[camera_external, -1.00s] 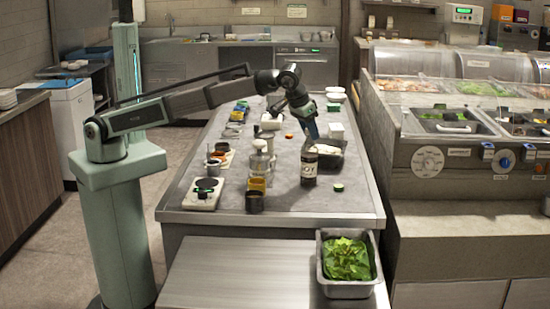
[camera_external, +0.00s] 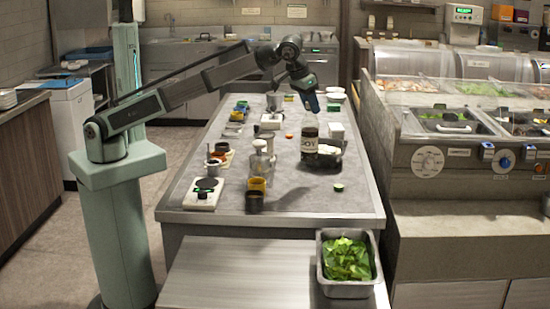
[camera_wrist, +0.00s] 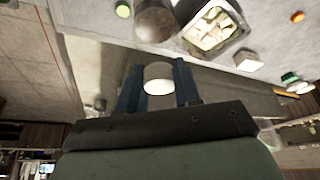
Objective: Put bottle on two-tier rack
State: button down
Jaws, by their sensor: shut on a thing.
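In the wrist view, a white round cap (camera_wrist: 158,78) sits between the two blue fingers of my gripper (camera_wrist: 158,82). I cannot make out the two-tier rack with certainty in either view.
A tray of pale cubes (camera_wrist: 240,35) shows in the wrist view. A pan of greens (camera_external: 347,260) is at the front. The counter's front right is mostly clear.

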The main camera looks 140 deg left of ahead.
jog(key=shift+r, duration=0.55)
jog(key=shift+w+d+r, duration=0.1)
jog(key=shift+w+d, duration=0.15)
jog(key=shift+d, duration=0.15)
jog(key=w+d+f+m+t, duration=0.15)
jog(key=w+d, duration=0.25)
jog(key=d, duration=0.6)
jog(key=w+d+m+g, duration=0.15)
jog(key=w+d, duration=0.25)
jog(key=d, duration=0.6)
jog(key=w+d+f+m+t+h, duration=0.1)
jog(key=d+f+m, duration=0.1)
jog(key=d, duration=1)
jog(key=d+f+m+t, duration=0.1)
jog(key=d+f, duration=0.2)
jog(key=d, duration=0.9)
notch_tip(320, 180, down, 9)
jog(key=shift+w+a+f, duration=0.15)
jog(key=shift+w, duration=0.05)
jog(key=shift+f, duration=0.15)
